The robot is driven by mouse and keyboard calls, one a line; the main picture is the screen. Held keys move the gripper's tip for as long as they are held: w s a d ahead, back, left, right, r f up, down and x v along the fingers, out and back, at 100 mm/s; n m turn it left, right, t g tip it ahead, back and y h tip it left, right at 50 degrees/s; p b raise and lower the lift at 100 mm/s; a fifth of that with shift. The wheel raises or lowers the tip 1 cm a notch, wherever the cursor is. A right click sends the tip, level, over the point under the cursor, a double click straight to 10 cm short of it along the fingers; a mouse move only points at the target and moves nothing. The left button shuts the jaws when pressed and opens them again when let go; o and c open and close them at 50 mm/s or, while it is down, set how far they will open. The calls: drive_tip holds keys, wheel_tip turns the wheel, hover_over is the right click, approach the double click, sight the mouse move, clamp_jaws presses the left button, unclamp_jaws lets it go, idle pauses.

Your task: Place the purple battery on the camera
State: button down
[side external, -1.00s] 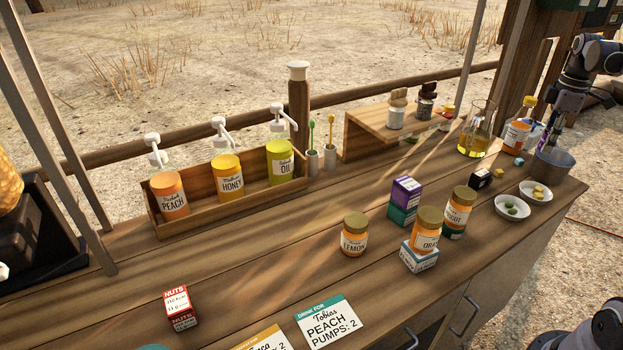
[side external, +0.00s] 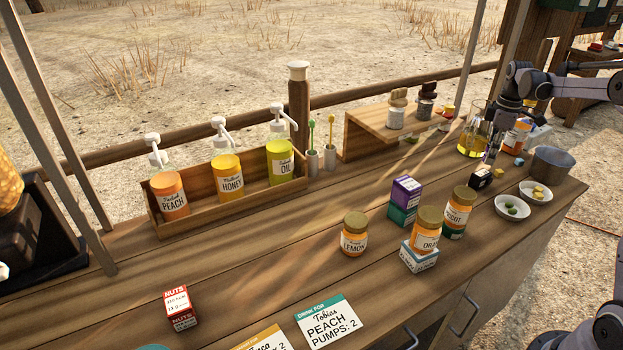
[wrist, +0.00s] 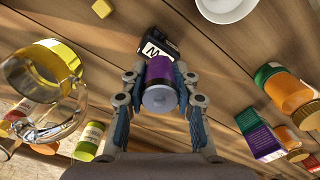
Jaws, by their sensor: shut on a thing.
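My gripper (wrist: 160,92) is shut on the purple battery (wrist: 160,72), a purple cylinder with a grey round end facing the wrist camera. In the side external view my gripper (side external: 491,152) points down at the right part of the counter, and the battery is too small there to make out clearly. The camera (side external: 480,178), a small black block with a white label, lies on the counter just below the gripper. In the wrist view the camera (wrist: 155,46) shows just beyond the battery, which partly hides it. I cannot tell whether they touch.
A glass flask of yellow liquid (side external: 474,142) stands close to the left of my gripper. A metal pot (side external: 552,163) and white bowls (side external: 512,208) are to the right and front. A yellow cube (side external: 499,172) lies close by. Jars and a purple box (side external: 406,190) stand left of the camera.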

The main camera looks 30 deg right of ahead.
drive_tip(key=shift+f, duration=1.9)
drive_tip(key=shift+f, duration=0.1)
drive_tip(key=c, duration=1)
unclamp_jaws()
wheel_tip(320, 180, up, 12)
drive_tip(key=shift+r, duration=0.15)
wheel_tip(320, 180, down, 12)
drive_tip(key=shift+f, duration=0.15)
drive_tip(key=shift+r, duration=0.75)
